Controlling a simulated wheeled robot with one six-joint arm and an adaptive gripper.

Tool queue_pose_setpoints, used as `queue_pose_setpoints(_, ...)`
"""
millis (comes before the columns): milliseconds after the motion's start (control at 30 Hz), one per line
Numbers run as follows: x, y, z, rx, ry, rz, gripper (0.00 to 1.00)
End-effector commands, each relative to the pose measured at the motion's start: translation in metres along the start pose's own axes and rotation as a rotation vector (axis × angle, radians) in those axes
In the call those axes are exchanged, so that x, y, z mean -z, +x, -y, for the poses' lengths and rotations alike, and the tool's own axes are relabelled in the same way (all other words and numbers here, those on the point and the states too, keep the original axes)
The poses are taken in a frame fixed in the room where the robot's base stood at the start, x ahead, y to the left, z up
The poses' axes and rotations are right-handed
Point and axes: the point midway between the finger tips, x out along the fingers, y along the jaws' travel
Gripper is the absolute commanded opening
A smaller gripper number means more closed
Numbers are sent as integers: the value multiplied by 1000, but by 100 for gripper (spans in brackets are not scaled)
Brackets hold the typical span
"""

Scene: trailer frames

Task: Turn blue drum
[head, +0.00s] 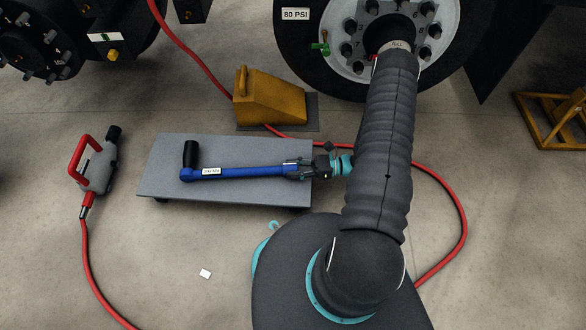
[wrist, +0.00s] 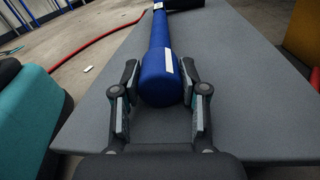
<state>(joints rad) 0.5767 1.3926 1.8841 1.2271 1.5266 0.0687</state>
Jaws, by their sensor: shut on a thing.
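A long blue bar (head: 240,172) with a black upright handle (head: 190,154) at its left end and a white label lies along a grey low platform (head: 165,185). My gripper (head: 298,169) is at the bar's right end, its fingers on either side of it. In the wrist view my gripper (wrist: 160,98) is shut on the rounded near end of the blue bar (wrist: 160,50), which points away over the grey top. No blue drum shows as such in either view.
A yellow wheel chock (head: 268,98) stands behind the platform, by a large tyre (head: 300,60) marked 80 PSI. A red hose (head: 455,205) runs along the floor. A grey tool with a red handle (head: 97,170) stands at left. A yellow frame (head: 550,128) is at right.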

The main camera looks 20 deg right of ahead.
Motion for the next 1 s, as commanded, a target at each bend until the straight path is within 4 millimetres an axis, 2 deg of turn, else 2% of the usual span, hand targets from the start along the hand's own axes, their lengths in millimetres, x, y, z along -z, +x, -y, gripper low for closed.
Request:
queue_pose_setpoints(167, 0, 0, -1, -1, 0, 0, 8)
queue_pose_setpoints(200, 0, 0, -1, -1, 0, 0, 48)
queue_pose_setpoints(300, 0, 0, -1, -1, -1, 0, 68)
queue_pose_setpoints(667, 0, -3, 0, 0, -2, 0, 68)
queue_pose_setpoints(833, 0, -24, 1, 4, -5, 0, 68)
queue_pose_setpoints(1000, 0, -59, 1, 5, -5, 0, 68)
